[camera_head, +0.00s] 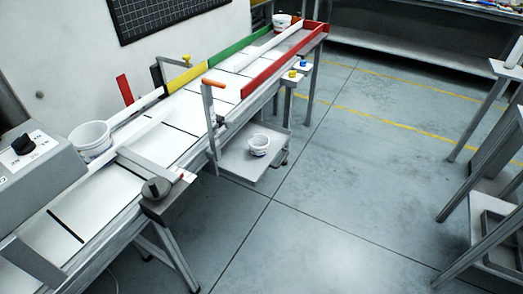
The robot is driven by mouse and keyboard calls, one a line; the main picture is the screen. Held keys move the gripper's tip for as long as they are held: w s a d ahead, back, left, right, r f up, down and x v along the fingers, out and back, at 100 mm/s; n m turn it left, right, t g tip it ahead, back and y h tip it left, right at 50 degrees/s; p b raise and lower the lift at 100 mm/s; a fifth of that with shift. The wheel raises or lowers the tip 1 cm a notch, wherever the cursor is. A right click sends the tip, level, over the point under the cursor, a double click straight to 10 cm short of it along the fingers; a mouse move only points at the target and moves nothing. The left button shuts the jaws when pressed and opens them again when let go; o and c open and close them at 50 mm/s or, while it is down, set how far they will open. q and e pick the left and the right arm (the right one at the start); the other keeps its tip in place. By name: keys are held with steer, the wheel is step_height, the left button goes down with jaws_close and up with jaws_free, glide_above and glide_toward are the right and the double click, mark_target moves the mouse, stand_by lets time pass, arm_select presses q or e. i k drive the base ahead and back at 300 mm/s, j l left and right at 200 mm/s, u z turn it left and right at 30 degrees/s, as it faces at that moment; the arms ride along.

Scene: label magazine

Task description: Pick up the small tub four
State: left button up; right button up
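Three white tubs are in view, and I cannot tell which one is the small tub four. One small tub (259,144) stands upright on a low grey side shelf (238,168) beside the conveyor. Another tub (282,21) stands at the far end of the conveyor, partly hidden by its rail. A larger-looking tub (90,139) is at the near left, by the grey control box. No number is readable on any of them. Neither of my grippers shows in this view.
The long conveyor (172,143) runs from lower left to top centre, with yellow, green and red rails. A grey control box (40,160) with a black knob is at left. Grey metal stands (490,105) are at right. The floor (340,200) between is clear.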

mark_target(259, 145)
steer(key=i+l+u, duration=0.2)
steer(key=i+l, duration=0.2)
steer(key=l, duration=0.2)
steer(key=i+l+u, duration=0.2)
steer(key=i+l, duration=0.15)
steer(key=l, duration=0.3)
